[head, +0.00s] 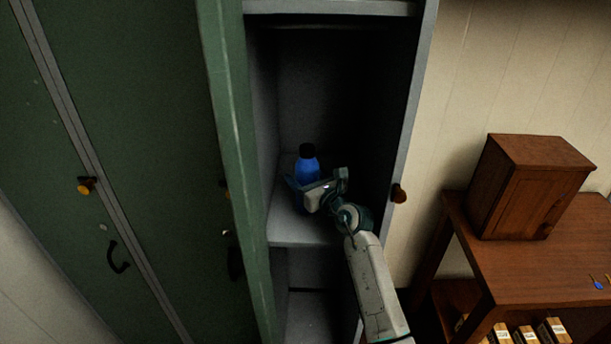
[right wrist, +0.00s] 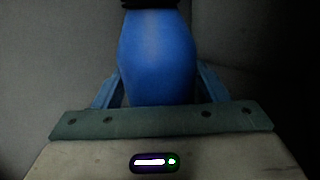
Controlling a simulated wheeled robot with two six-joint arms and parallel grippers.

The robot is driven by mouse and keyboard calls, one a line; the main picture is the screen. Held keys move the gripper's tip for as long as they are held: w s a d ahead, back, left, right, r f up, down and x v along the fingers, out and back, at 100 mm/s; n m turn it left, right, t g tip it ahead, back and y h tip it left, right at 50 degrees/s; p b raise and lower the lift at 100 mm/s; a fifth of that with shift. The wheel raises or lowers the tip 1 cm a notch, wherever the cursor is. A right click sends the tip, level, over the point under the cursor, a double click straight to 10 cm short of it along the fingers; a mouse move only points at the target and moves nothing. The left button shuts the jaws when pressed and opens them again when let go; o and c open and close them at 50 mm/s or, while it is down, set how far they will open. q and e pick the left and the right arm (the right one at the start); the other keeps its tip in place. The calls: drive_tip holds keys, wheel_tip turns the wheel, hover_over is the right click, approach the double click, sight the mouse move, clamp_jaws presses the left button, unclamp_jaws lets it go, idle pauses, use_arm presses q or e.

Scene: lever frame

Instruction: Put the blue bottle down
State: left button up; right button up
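The blue bottle (head: 307,168), with a black cap, stands upright inside the open locker, over its middle shelf (head: 290,232). My right gripper (head: 314,184) reaches in from the front right and is around the bottle's body. In the right wrist view the bottle (right wrist: 157,55) fills the space between the two fingers, which meet its sides, so the gripper looks shut on it. The bottle's base is hidden behind the gripper, so I cannot tell whether it touches the shelf. My left gripper is not in view.
The green locker door (head: 232,150) stands open at the left, and the locker's right wall (head: 407,110) is close to my arm. A brown wooden box (head: 520,185) sits on a wooden table (head: 525,270) at the right. The shelf around the bottle looks clear.

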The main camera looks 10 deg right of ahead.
drive_tip(key=shift+o, duration=0.7)
drive_tip(key=shift+r, duration=0.15)
drive_tip(key=b+v, duration=0.1)
drive_tip(key=v, duration=0.6)
drive_tip(key=shift+s, duration=0.25)
drive_tip(key=shift+d, duration=0.1)
